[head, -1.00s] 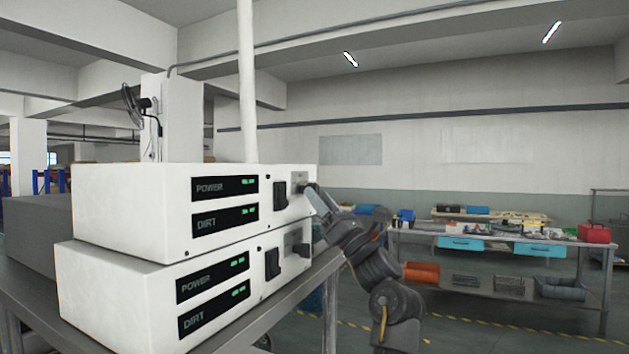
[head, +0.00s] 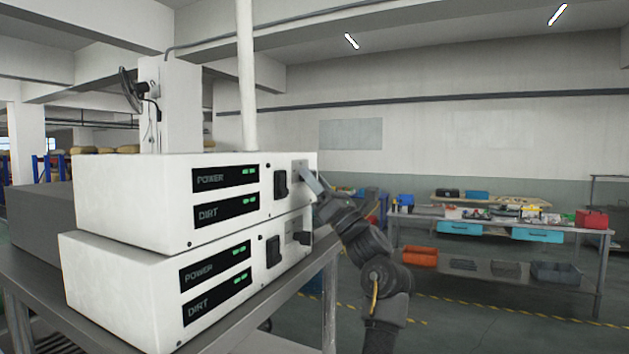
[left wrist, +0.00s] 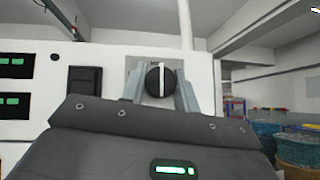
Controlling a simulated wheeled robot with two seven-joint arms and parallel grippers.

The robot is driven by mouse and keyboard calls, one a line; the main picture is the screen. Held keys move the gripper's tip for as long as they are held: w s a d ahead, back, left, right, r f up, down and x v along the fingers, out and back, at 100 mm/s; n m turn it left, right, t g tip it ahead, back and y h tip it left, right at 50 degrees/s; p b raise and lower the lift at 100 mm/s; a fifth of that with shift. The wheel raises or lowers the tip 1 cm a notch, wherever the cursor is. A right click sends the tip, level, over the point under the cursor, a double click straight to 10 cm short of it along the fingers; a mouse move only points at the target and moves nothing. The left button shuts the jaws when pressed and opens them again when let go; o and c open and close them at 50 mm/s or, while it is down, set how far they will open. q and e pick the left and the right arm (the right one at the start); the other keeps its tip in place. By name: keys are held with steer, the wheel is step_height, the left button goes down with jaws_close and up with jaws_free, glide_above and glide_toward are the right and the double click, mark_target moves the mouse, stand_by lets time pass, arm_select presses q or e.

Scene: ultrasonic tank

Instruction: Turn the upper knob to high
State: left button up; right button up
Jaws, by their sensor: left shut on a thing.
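Two white units are stacked on a table. The upper unit (head: 130,205) has POWER and DIRT displays, a black switch (head: 280,185) and, to the right of it, a knob on a grey plate. In the left wrist view this upper knob (left wrist: 155,84) is black and round, with a white pointer line standing about upright. My left gripper (head: 308,176) is at the upper unit's front; its fingers are shut on the knob from both sides. In the head view the gripper hides the knob. The lower unit (head: 115,295) has its own dark knob (head: 302,238), untouched. My right gripper is not in view.
The units stand on a grey metal table (head: 250,325). A black switch (left wrist: 84,80) is close left of my fingers in the wrist view. A workbench (head: 480,226) with bins and a red case (head: 593,219) stands far right. Open floor lies between.

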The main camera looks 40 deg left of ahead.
arm_select(q)
steer(key=shift+m+t, duration=0.4)
steer(key=shift+t, duration=0.1)
steer(key=m+t+b, duration=0.2)
steer(key=m+t, duration=0.3)
steer(key=shift+f+h, duration=0.15)
steer(key=shift+h, duration=0.15)
steer(key=m+t+h, duration=0.1)
steer(key=m+t, duration=0.1)
steer(key=m+t+h, duration=0.1)
steer(key=m, duration=0.2)
steer(key=shift+s+r+t, duration=0.1)
steer(key=shift+r+t, duration=0.1)
steer(key=shift+t, duration=0.2)
steer(key=m+t+h, duration=0.2)
steer(key=m, duration=0.2)
steer(key=shift+r, duration=0.1)
steer(key=m+t+h+p, duration=0.1)
steer(key=m+h+p, duration=0.1)
steer(key=m, duration=0.1)
steer(key=shift+h+p, duration=0.4)
steer(key=shift+m+h, duration=0.3)
steer(key=shift+m, duration=0.3)
steer(key=shift+p, duration=0.3)
